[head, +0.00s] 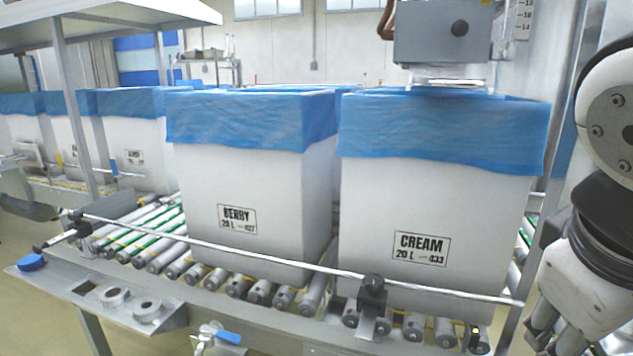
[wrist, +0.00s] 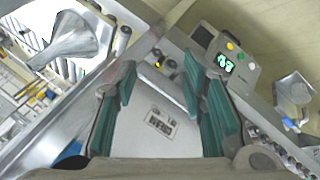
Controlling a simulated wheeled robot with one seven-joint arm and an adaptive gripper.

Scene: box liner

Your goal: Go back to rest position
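My gripper (wrist: 160,70) shows in the wrist view with its two teal-padded fingers spread wide apart and nothing between them. A pale surface with a small label (wrist: 161,122) lies beyond the gap; I cannot tell which box it belongs to.
A metal guide rail (head: 270,257) runs along the front of the roller conveyor (head: 160,255). A grey machine head (head: 443,32) hangs above the CREAM box. More lined boxes (head: 138,140) stand at the left. A panel with green digits (wrist: 226,62) and a metal funnel (wrist: 68,40) show in the wrist view.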

